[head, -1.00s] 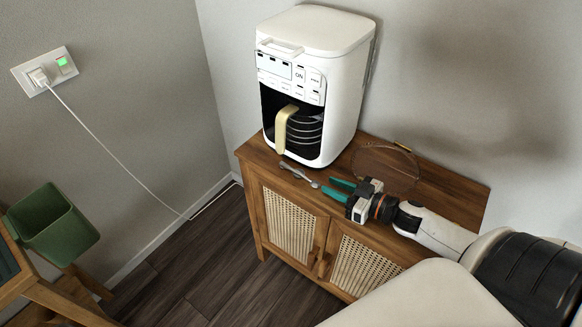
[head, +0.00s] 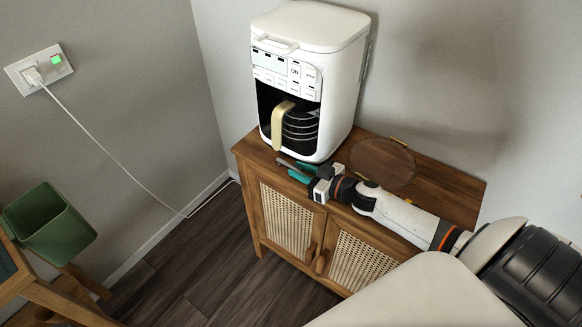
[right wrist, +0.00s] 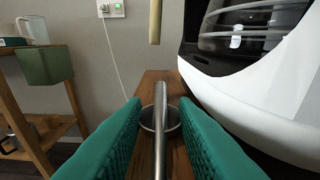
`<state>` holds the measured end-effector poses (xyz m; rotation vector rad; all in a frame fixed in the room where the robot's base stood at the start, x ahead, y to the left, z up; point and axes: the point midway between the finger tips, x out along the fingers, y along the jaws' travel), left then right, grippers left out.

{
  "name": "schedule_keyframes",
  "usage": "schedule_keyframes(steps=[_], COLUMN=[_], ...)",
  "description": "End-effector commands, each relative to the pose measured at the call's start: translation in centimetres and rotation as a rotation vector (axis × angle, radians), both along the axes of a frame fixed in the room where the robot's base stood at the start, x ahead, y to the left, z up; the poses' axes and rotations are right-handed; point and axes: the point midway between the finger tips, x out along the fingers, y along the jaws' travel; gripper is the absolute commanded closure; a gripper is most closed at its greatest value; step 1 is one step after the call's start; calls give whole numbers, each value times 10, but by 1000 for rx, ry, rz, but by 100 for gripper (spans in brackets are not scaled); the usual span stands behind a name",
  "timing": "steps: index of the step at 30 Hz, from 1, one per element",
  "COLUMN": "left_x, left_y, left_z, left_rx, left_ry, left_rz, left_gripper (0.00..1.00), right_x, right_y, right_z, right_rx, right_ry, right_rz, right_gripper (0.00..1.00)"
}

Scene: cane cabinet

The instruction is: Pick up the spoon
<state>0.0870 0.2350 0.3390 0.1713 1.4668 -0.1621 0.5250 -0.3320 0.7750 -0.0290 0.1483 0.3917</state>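The spoon (head: 284,161) is a thin metal spoon lying on the cabinet top in front of the coffee maker. Its handle (right wrist: 159,112) runs lengthwise between my right fingers in the right wrist view, with its round bowl at the far end. My right gripper (head: 301,171) has green fingers and is open, one finger on each side of the handle. Gaps show between the handle and both fingers. In the head view most of the spoon is hidden by the gripper. My left gripper is not in view.
A white coffee maker (head: 310,75) stands on the cane cabinet (head: 440,186), close beside my right fingers. A round clear lid or tray (head: 383,163) lies behind my right arm. A green bin (head: 48,228) is at left. A white cord (head: 120,150) runs from the wall socket.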

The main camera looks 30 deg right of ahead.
Motion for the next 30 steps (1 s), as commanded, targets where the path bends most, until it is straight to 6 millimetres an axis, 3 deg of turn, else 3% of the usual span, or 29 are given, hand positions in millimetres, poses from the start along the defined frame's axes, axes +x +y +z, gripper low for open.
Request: schedule_keyframes(steps=[2,6,18,26,30], left_x=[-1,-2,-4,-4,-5], left_y=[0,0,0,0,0], left_z=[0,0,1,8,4], left_rx=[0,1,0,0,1], left_ry=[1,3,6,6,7], left_rz=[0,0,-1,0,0], left_gripper=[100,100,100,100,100], right_x=[0,0,0,-1,-30], right_y=[0,0,-1,0,-12], right_z=[0,0,5,41,33], right_rx=[0,0,-1,-4,1], right_ry=[0,0,-2,-2,6], right_rz=[0,0,0,4,1], right_gripper=[78,100,100,100,100])
